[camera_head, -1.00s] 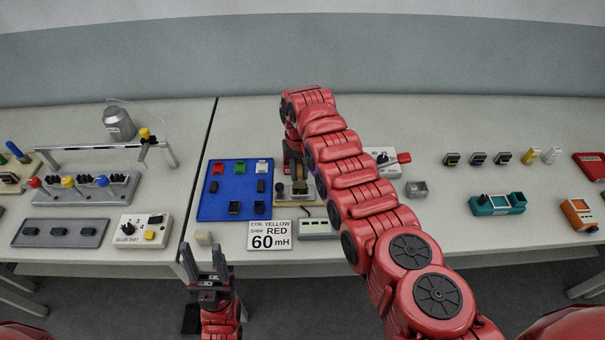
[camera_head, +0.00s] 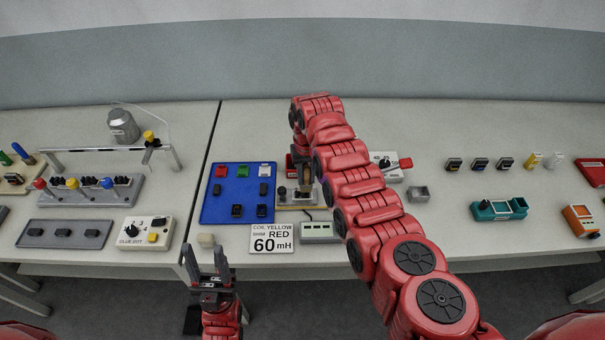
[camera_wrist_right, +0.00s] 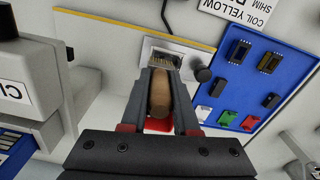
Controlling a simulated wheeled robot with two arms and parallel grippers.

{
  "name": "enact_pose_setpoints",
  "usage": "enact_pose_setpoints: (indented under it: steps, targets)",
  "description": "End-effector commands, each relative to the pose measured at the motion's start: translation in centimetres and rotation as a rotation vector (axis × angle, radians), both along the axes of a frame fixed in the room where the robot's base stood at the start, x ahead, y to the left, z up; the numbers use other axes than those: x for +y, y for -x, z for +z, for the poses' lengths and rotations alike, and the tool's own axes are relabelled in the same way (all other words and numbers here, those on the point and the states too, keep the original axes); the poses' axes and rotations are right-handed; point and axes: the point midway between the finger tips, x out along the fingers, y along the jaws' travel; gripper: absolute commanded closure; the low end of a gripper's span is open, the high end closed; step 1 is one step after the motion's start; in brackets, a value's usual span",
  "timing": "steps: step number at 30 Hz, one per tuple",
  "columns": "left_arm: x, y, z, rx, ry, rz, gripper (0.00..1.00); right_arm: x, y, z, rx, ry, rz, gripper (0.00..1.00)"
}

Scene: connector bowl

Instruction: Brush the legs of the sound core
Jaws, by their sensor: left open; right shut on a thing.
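My right gripper (camera_wrist_right: 161,80) is shut on a brown, rounded brush handle (camera_wrist_right: 160,98), pointing down at the table. In the head view the brown handle (camera_head: 306,180) shows below my right wrist, over a small yellow-edged station (camera_head: 297,207). In the wrist view a pale metal-framed part with a row of thin tan strips (camera_wrist_right: 164,58) lies just past the fingertips. I cannot tell whether these are bristles or legs, or whether they touch. The sound core cannot be told apart for sure. My left gripper (camera_head: 210,262) is open and empty at the table's front edge.
A blue tray (camera_head: 212,211) with red, green, white and black parts lies left of the station. A sign (camera_head: 271,239) and a grey box (camera_head: 319,232) stand in front.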

Motion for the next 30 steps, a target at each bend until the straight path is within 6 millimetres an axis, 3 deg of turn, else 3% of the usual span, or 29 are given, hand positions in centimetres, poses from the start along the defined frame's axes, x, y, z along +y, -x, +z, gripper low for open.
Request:
enact_pose_setpoints:
  steps: [21,30]
  targets:
    - [0.0,0.0,-2.5,0.0,0.0,0.0,0.5,2.3,0.1,-0.2,0.003,0.0,0.002,1.0]
    - [0.0,0.0,-1.9,0.0,0.0,0.0,0.5,1.9,0.1,0.1,0.003,0.0,0.0,1.0]
